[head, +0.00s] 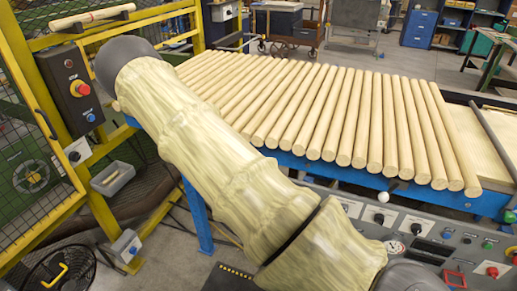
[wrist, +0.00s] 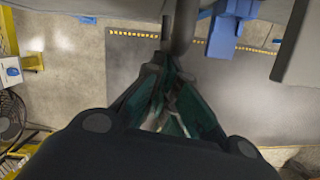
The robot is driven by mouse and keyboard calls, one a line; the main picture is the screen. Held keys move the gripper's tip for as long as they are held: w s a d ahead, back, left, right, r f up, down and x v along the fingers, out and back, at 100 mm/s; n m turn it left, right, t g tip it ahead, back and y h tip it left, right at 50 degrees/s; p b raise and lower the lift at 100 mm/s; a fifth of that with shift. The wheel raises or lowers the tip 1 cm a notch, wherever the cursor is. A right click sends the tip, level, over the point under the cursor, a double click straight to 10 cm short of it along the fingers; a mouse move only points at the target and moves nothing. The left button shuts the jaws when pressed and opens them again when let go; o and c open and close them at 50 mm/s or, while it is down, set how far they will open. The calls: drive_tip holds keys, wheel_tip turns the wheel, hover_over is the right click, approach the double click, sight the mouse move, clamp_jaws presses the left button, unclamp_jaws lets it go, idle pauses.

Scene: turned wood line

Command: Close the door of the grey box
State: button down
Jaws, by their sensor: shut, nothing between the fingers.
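I cannot make out an open door on any grey box in these views. A small light-grey box (head: 125,244) with a blue button is fixed low on the yellow post at the left in the head view. A pale box with a blue button (wrist: 11,70) shows at the left edge of the wrist view; it may be the same one. My gripper (wrist: 172,58) is shut and empty, its fingers converging below a grey surface at the top of the wrist view. I cannot tell whether it touches that surface. In the head view my gripper is hidden.
A roller bed of wooden rods (head: 330,110) on a blue frame fills the middle of the head view. A grey control panel (head: 455,252) with buttons is at lower right. A yellow mesh fence (head: 35,150) and a black fan (head: 62,270) stand left. A dark mat (wrist: 235,90) covers the floor.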

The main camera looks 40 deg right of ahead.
drive_tip(key=shift+d, duration=0.25)
idle(0.3)
drive_tip(key=s+a+r, duration=0.1)
drive_tip(key=a+r, duration=0.5)
drive_tip(key=r, duration=0.3)
drive_tip(key=shift+s+a+r+b, duration=0.15)
drive_tip(key=shift+a+r+b, duration=0.15)
drive_tip(key=shift+b, duration=0.1)
idle(0.3)
drive_tip(key=s+a+f+m+y, duration=0.1)
drive_tip(key=s+a+f+m, duration=0.8)
drive_tip(key=s+m, duration=0.1)
drive_tip(key=s+a+f+m+y, duration=0.1)
drive_tip(key=s+a+f+m, duration=0.7)
drive_tip(key=s+m, duration=0.3)
drive_tip(key=shift+s+a+f+g+y, duration=0.3)
drive_tip(key=shift+s+a+f+y, duration=0.15)
drive_tip(key=shift+s, duration=0.7)
